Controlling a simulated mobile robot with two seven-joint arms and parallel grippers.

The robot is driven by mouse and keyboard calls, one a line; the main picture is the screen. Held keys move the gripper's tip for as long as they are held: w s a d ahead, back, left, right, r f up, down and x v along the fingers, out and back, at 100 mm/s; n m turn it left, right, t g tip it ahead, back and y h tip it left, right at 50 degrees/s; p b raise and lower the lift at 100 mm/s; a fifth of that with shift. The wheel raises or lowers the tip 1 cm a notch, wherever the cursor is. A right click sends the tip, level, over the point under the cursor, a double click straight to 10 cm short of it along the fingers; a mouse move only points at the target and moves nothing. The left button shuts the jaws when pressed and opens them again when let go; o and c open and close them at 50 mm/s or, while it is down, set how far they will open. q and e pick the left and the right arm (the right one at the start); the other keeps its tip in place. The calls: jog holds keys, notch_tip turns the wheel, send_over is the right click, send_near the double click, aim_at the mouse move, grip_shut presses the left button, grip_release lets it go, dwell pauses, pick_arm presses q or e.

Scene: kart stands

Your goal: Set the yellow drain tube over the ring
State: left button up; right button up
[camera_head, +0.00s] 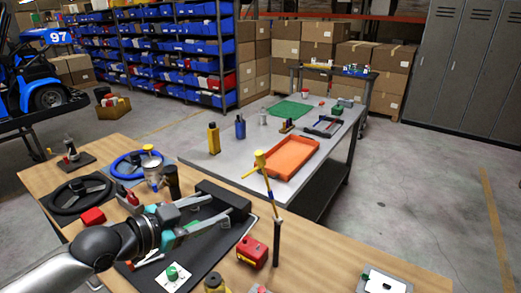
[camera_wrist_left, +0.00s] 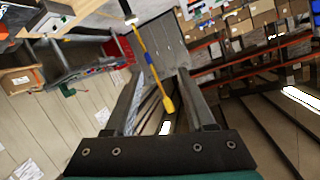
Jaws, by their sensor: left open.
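My left gripper (camera_head: 221,206) reaches in from the left above the dark tray, its two fingers apart with nothing between them. A slim yellow tube (camera_head: 268,187) with a thicker yellow head stands slightly tilted beyond the fingertips, above a dark upright post. In the left wrist view the tube (camera_wrist_left: 157,80) shows in line with the gap between the open fingers (camera_wrist_left: 162,75), with a blue band midway; it looks apart from them. I cannot make out the ring with certainty. My right gripper is out of view.
The wooden table holds steering wheels (camera_head: 82,197), a red box (camera_head: 252,251) and a dark tray (camera_head: 228,236). A grey table behind carries an orange tray (camera_head: 291,149), a yellow bottle (camera_head: 214,139) and a green mat (camera_head: 290,110). Floor at right is clear.

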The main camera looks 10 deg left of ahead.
aim_at(260, 152)
pick_arm(q)
jog(key=s+d+r+n+t+h, duration=0.1)
jog(key=s+r+n+t+h, duration=0.2)
jog(key=r, duration=0.6)
jog(key=shift+n+y, duration=0.4)
jog(key=shift+n, duration=0.1)
jog(key=shift+f+p+x, duration=0.2)
jog(key=shift+p+x, duration=0.6)
jog(key=shift+x, duration=3)
jog(key=shift+f+p+x, duration=0.2)
jog(key=shift+p+x, duration=0.55)
jog(key=shift+x, duration=3.05)
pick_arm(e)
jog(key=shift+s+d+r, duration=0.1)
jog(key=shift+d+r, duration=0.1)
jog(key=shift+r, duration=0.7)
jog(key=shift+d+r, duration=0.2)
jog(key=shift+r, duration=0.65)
pick_arm(q)
jog(key=shift+d, duration=0.1)
jog(key=shift+c, duration=0.2)
grip_shut()
